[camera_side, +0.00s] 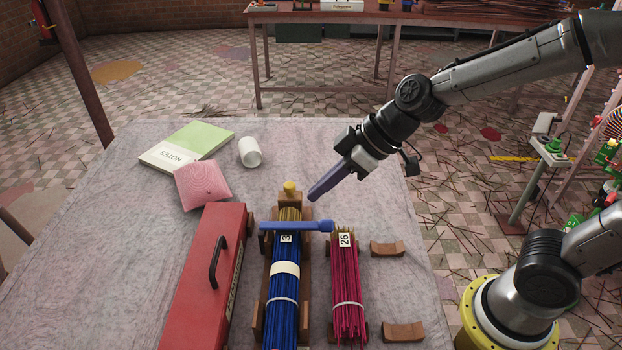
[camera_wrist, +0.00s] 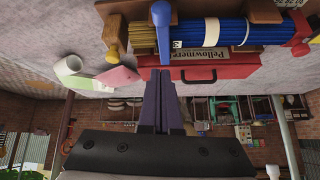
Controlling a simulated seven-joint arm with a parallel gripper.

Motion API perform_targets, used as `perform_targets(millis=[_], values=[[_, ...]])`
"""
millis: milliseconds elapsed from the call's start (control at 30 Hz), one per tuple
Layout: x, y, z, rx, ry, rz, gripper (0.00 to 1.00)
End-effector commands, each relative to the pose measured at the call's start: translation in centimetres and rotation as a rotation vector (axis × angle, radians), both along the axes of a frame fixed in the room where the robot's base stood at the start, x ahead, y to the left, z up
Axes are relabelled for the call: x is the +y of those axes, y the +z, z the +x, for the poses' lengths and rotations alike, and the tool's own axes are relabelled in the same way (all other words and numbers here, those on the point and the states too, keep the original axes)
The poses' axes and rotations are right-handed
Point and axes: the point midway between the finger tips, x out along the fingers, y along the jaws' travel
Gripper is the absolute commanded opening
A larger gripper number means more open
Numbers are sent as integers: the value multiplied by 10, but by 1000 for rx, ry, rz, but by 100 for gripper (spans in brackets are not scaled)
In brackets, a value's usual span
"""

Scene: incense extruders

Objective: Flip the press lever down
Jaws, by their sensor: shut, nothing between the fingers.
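The press lever (camera_side: 292,226) is a blue bar with a round knob at its right end. In the side view it spans across the bundle of blue sticks (camera_side: 282,270), which lies in a wooden cradle (camera_side: 259,312); its exact tilt is hard to tell. In the wrist view the lever (camera_wrist: 162,38) shows at the top middle, beside the blue sticks (camera_wrist: 236,31). My gripper (camera_side: 314,194) has its purple fingers together and empty, above and just behind the lever's knob end, apart from it. The fingers also show in the wrist view (camera_wrist: 161,74).
A red box (camera_side: 200,290) with a black handle stands left of the cradle. A bundle of pink sticks (camera_side: 346,290) labelled 26 lies right. Two empty wooden rests (camera_side: 388,249) are farther right. A white cup (camera_side: 250,152), pink cushion (camera_side: 202,185) and notebook (camera_side: 187,146) lie behind.

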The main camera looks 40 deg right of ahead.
Motion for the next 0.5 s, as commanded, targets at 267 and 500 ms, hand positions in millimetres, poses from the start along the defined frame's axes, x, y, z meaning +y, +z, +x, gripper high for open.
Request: perform_targets(millis=[267, 500], values=[[-9, -16, -9, 2, 0, -1, 0], [-15, -30, -15, 0, 1, -1, 0]])
